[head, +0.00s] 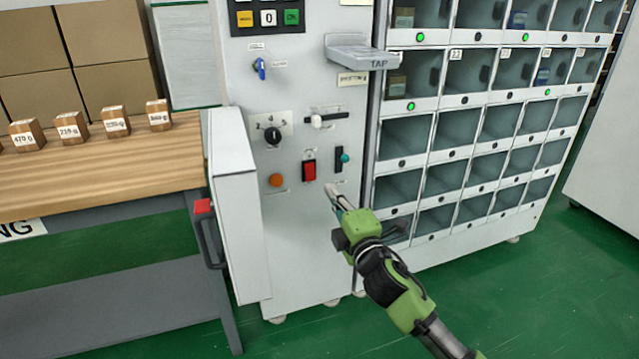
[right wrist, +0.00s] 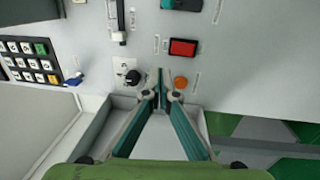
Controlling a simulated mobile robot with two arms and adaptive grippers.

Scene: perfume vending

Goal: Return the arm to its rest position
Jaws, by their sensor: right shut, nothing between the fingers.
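My right arm in green and black reaches up from the lower right in the head view. Its gripper (head: 334,194) is shut and empty in front of the white machine's control panel (head: 300,225), below the teal-knobbed lever (head: 345,158) and right of the red rocker switch (head: 309,170). In the right wrist view the closed fingertips (right wrist: 161,82) show between the black dial (right wrist: 132,77) and the orange button (right wrist: 181,82). Whether the tips touch the panel is hard to tell. My left gripper is not in view.
A shelf marked TAP (head: 362,57) juts out above. Glass-fronted lockers (head: 450,170) stand right. A wooden table (head: 95,170) with small labelled boxes is left. Green floor (head: 530,300) is clear at lower right.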

